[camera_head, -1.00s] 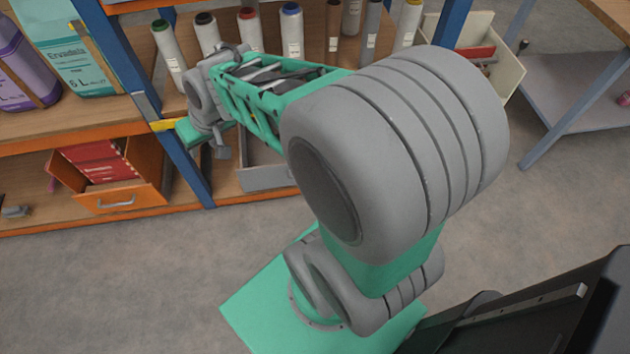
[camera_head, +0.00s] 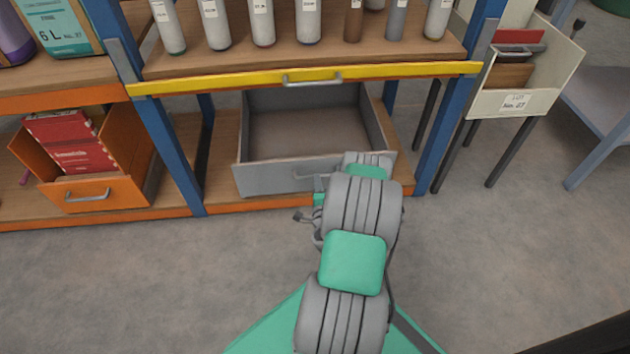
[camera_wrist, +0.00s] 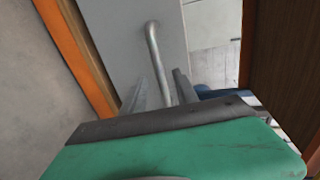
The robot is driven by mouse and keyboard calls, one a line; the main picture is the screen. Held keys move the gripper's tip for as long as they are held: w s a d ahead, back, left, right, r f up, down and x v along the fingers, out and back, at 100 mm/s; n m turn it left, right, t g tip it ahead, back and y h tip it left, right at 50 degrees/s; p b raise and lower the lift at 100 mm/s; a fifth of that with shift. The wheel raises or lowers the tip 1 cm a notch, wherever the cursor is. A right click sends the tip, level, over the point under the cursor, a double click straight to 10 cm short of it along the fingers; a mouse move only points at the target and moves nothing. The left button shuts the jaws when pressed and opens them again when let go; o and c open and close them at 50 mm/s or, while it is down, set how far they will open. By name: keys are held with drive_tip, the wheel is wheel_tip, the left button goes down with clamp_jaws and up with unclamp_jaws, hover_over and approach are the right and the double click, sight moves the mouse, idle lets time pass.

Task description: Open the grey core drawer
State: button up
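The grey drawer (camera_head: 262,180) stands pulled out below the yellow-fronted rail in the head view. Its inside looks empty. The right part of its front is hidden behind my arm. In the wrist view its front (camera_wrist: 115,35) shows with the metal bar handle (camera_wrist: 153,45). My gripper (camera_wrist: 157,82) is at this handle. Its two fingers are apart, one on each side of the bar, with a small gap seen on both sides. In the head view my gripper is mostly hidden by my own arm, at the right half of the drawer front.
A yellow strip with a handle (camera_head: 400,72) runs above the drawer, below a shelf of several bottles. Blue posts (camera_head: 172,150) flank the bay. An orange drawer (camera_head: 95,193) with red boxes stands out at left. A cream bin (camera_head: 512,104) stands at right. The floor in front is clear.

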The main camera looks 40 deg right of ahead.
drive_tip(key=b+x, duration=0.1)
drive_tip(key=x, duration=0.4)
drive_tip(key=shift+c, duration=0.2)
clamp_jaws()
drive_tip(key=shift+a, duration=0.1)
idle(1.1)
